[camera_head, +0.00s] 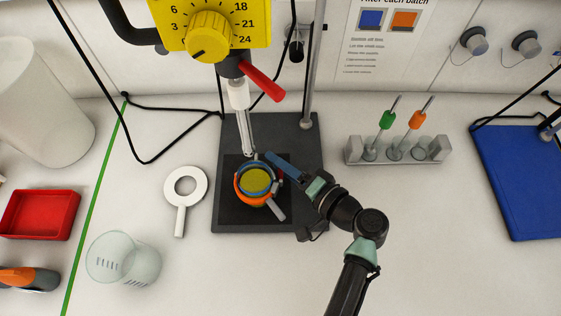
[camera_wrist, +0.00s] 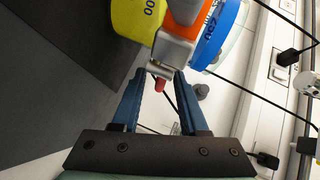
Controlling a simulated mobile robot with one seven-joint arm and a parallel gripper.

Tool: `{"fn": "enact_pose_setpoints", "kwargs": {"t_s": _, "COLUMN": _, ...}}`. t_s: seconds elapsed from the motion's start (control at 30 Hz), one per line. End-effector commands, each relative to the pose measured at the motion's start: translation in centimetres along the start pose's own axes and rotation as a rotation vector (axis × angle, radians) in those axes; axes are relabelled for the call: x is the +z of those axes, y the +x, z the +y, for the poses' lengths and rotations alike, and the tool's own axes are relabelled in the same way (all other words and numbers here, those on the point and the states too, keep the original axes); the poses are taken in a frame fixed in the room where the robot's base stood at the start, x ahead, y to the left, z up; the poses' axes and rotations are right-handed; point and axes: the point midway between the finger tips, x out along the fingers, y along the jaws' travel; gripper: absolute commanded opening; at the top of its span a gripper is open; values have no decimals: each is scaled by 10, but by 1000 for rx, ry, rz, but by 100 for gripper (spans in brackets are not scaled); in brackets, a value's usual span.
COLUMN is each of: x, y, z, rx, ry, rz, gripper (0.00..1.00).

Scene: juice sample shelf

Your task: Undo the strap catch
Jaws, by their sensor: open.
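A jar with a yellow-green top (camera_head: 257,181) and a blue ring stands on the dark stand base, with an orange strap (camera_head: 240,193) around it. In the wrist view the strap (camera_wrist: 207,20) meets a grey metal catch (camera_wrist: 173,48) with a small red tip (camera_wrist: 158,84). My gripper (camera_head: 277,170) is at the right side of the jar. In the wrist view my gripper (camera_wrist: 160,76) is open, its blue fingers pointing at the catch, with the red tip between them. I cannot tell whether either finger touches the catch.
A yellow dial unit (camera_head: 214,22) with a red lever (camera_head: 262,82) hangs above the jar. A white ring-shaped tool (camera_head: 180,215) and a glass beaker (camera_head: 122,258) lie left. A rack (camera_head: 398,151) with green and orange-topped items stands right.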

Motion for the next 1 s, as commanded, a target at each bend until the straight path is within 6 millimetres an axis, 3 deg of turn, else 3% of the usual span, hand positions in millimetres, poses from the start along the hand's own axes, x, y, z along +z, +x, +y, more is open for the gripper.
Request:
{"fn": "enact_pose_setpoints", "kwargs": {"t_s": 0.07, "x": 0, "y": 0, "z": 0, "rx": 0, "ry": 0, "rz": 0, "gripper": 40}}
{"fn": "enact_pose_setpoints", "kwargs": {"t_s": 0.3, "x": 0, "y": 0, "z": 0, "rx": 0, "ry": 0, "rz": 0, "gripper": 0}}
{"fn": "enact_pose_setpoints", "kwargs": {"t_s": 0.77, "x": 0, "y": -1, "z": 0, "rx": 6, "ry": 7, "rz": 22, "gripper": 0}}
{"fn": "enact_pose_setpoints", "kwargs": {"t_s": 1.0, "x": -2, "y": -5, "z": 1, "rx": 34, "ry": 35, "rz": 130, "gripper": 0}}
